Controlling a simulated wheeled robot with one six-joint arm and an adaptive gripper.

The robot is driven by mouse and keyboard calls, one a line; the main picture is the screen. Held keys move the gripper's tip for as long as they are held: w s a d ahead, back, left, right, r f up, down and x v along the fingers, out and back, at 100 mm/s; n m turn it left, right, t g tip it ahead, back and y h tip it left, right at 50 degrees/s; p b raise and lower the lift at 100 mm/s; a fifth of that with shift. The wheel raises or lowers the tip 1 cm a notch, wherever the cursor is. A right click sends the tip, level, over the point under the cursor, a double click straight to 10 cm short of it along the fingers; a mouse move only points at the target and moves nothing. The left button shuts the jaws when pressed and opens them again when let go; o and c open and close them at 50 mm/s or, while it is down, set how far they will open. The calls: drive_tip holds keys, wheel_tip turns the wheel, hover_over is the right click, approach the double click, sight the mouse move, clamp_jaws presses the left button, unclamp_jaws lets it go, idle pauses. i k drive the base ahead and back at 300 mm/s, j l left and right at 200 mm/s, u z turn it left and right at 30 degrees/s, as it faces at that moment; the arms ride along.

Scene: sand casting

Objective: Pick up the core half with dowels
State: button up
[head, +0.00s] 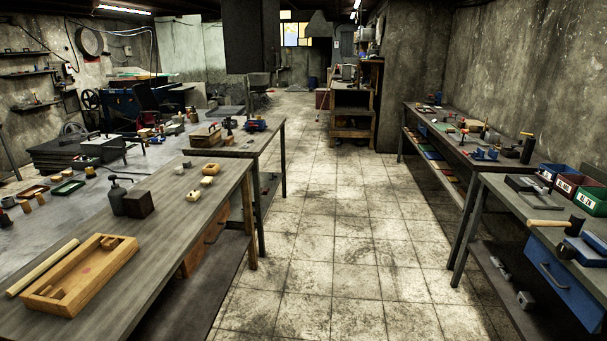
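Several small pale wooden blocks lie on the left workbench (165,230), toward its far end. One pale block (211,169) is at the back, a smaller one (207,181) lies just in front of it, and another pale block (193,196) lies nearer with small dark marks on top. They look like core box halves, but they are too small to tell which one has dowels. My gripper is not in view.
A tiled floor aisle (325,240) is clear. The right bench (515,205) holds bins (592,198) and a mallet (577,224).

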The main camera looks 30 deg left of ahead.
sight(193, 195)
drive_tip(key=i+u, duration=0.4)
drive_tip(key=i+l+u, duration=0.1)
drive_tip(key=i+u, duration=0.15)
drive_tip(key=u, duration=0.15)
drive_tip(key=i+l+u, duration=0.2)
drive_tip(key=i+u, duration=0.2)
drive_tip(key=i+l+u, duration=0.2)
drive_tip(key=u, duration=0.2)
drive_tip(key=i+l+u, duration=0.15)
drive_tip(key=l, duration=0.15)
drive_tip(key=i+l+u, duration=0.15)
drive_tip(key=l, duration=0.15)
drive_tip(key=i+l+u, duration=0.1)
drive_tip(key=l, duration=0.25)
drive_tip(key=l+z, duration=0.15)
drive_tip(key=l, duration=0.2)
drive_tip(key=i+l+z, duration=0.15)
drive_tip(key=l, duration=0.25)
drive_tip(key=l+z, duration=0.1)
drive_tip(key=l, duration=0.25)
drive_tip(key=i, duration=0.05)
